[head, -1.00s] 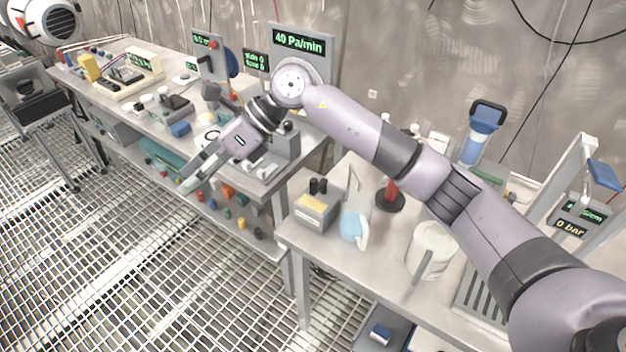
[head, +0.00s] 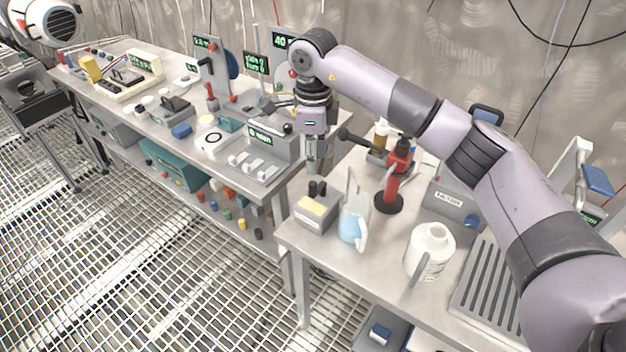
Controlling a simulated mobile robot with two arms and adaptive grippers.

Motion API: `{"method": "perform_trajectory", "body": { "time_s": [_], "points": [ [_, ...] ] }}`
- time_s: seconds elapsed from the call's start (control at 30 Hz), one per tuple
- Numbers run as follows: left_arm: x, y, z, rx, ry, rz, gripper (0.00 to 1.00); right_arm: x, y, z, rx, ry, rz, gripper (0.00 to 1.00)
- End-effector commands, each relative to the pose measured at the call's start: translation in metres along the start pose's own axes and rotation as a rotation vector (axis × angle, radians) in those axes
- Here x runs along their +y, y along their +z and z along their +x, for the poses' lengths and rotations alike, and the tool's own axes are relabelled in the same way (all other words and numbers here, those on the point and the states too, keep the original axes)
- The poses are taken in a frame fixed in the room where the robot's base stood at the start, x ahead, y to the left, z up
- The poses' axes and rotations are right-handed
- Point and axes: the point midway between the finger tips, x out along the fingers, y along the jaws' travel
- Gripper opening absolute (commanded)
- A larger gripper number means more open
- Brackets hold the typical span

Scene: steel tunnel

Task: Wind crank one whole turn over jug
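A red post device (head: 391,185) stands upright on a round black base on the near bench. A dark crank-like arm (head: 358,141) reaches left from its head and ends in a black knob. A clear jug (head: 352,228) with blue liquid and a pale handle stands at the front left of the post. My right gripper (head: 311,168) points down left of the crank arm, apart from it in the picture. Its fingers are small and partly blend into the background, so their opening is unclear. My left gripper is out of view.
A grey box with black knobs (head: 317,212) stands left of the jug. A white bottle (head: 430,252) and a slatted grey tray (head: 487,285) are to the right. A grey box (head: 452,205) stands behind. The left bench (head: 215,150) is crowded with instruments.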

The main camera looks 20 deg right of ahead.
Motion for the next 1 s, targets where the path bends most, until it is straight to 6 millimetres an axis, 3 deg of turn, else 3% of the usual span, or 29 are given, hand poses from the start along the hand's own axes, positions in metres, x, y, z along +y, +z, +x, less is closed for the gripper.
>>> {"method": "perform_trajectory", "body": {
  "time_s": [0.2,0.4,0.83,1.0],
  "points": [
    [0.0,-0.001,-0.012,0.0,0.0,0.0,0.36,0.001,0.0,0.046,0.001,0.005,0.001,0.36],
    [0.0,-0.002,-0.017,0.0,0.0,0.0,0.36,0.001,0.0,0.074,0.0,0.002,0.0,0.36],
    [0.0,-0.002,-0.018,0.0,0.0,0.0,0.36,0.0,0.001,0.086,-0.001,0.0,0.0,0.36],
    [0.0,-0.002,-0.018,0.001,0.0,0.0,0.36,0.0,0.001,0.086,-0.001,0.0,0.0,0.26]
  ]
}}
